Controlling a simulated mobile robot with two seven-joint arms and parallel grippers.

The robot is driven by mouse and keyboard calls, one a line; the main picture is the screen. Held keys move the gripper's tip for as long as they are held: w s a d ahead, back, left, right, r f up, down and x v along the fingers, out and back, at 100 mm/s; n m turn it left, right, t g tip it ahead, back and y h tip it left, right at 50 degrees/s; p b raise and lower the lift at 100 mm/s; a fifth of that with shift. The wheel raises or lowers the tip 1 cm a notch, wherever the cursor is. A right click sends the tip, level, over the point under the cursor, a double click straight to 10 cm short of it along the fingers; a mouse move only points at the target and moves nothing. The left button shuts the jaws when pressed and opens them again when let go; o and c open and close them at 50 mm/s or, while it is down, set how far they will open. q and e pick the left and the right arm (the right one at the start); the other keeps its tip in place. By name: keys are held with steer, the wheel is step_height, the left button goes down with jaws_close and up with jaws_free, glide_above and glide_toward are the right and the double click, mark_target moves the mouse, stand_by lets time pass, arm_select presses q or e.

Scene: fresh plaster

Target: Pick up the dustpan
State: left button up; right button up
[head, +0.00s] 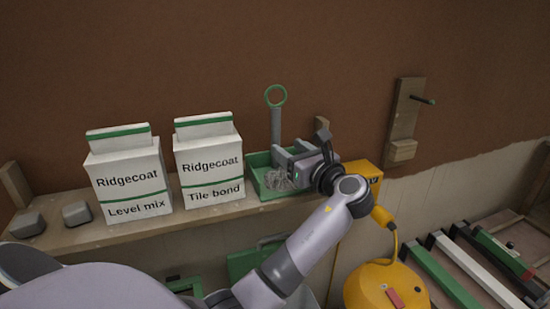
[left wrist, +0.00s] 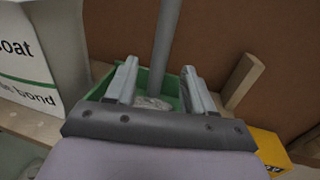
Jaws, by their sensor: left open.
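The dustpan (head: 254,176) is a green pan on the wooden shelf, with an upright grey handle (head: 276,122) topped by a green ring. Grey debris lies in the pan. My left gripper (head: 279,162) is open and low at the handle, over the pan. In the left wrist view the pan (left wrist: 142,83) lies beyond the jaws, and the handle (left wrist: 167,40) rises in the gap between the two fingers (left wrist: 159,78). I cannot tell how far the handle sits between them. The gripper hides part of the pan. My right gripper is not in view.
Two white bags, Level mix (head: 128,180) and Tile bond (head: 209,170), stand left of the dustpan. Two grey blocks lie further left. A yellow box (head: 364,168) is close on the right. A wooden wall bracket (head: 404,120) with a peg hangs at right.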

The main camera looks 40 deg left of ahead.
mark_target(278, 140)
arm_select(q)
steer(key=p+x, duration=0.1)
steer(key=x, duration=0.6)
steer(key=shift+w+a+r, duration=0.1)
jaws_close()
